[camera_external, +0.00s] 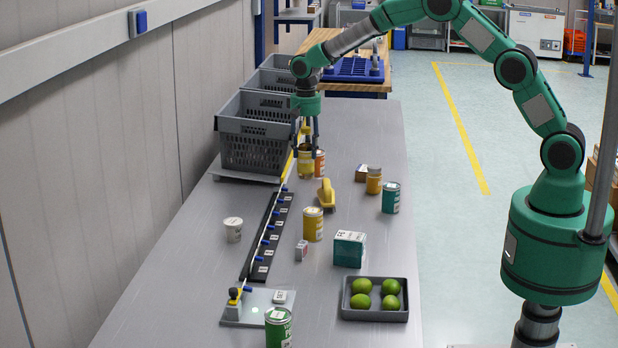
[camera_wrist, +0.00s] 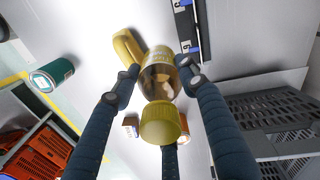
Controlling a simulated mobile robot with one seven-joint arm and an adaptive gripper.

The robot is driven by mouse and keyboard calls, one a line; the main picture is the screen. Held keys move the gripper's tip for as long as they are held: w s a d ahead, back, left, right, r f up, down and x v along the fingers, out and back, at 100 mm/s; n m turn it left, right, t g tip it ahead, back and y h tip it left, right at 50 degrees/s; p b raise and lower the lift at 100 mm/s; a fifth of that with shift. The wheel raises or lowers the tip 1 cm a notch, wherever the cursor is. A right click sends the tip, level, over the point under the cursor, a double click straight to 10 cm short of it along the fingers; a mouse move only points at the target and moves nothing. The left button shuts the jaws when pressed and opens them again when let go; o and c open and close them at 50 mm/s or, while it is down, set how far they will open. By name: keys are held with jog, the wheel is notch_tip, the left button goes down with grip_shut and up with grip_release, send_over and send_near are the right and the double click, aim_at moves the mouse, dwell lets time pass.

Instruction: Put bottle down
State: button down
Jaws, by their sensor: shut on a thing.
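The bottle (camera_external: 305,165) is amber with a yellow cap. In the wrist view, the bottle (camera_wrist: 160,76) is between my fingers, with its yellow cap (camera_wrist: 160,123) toward the camera. My gripper (camera_external: 306,148) is shut on the bottle, pointing down near the front of the grey crates. The wrist view shows the gripper's fingers (camera_wrist: 152,90) around the bottle. The bottle looks roughly upright and is close to the grey table (camera_external: 200,275). I cannot tell whether its base touches the table.
An orange can (camera_external: 320,163) stands just right of the bottle. A yellow scanner-like tool (camera_external: 326,194) lies nearby. Grey crates (camera_external: 252,152) stand behind and left. A black strip (camera_external: 268,240), yellow jar (camera_external: 313,226), teal box (camera_external: 349,249) and lime tray (camera_external: 375,312) are nearer the camera.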

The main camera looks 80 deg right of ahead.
jog(key=s+d+m, duration=0.1)
jog(key=s+d, duration=0.2)
jog(key=d, duration=0.5)
jog(key=s+d+m, duration=0.1)
jog(key=s+d, duration=0.3)
jog(key=d, duration=0.4)
jog(key=shift+d+m, duration=0.3)
jog(key=shift+d, duration=0.1)
notch_tip(320, 180, down, 6)
jog(key=shift+f, duration=0.2)
jog(key=shift+f+b, duration=0.4)
jog(key=shift+f, duration=1.35)
jog(key=shift+f, duration=0.1)
jog(key=c, duration=1)
grip_release()
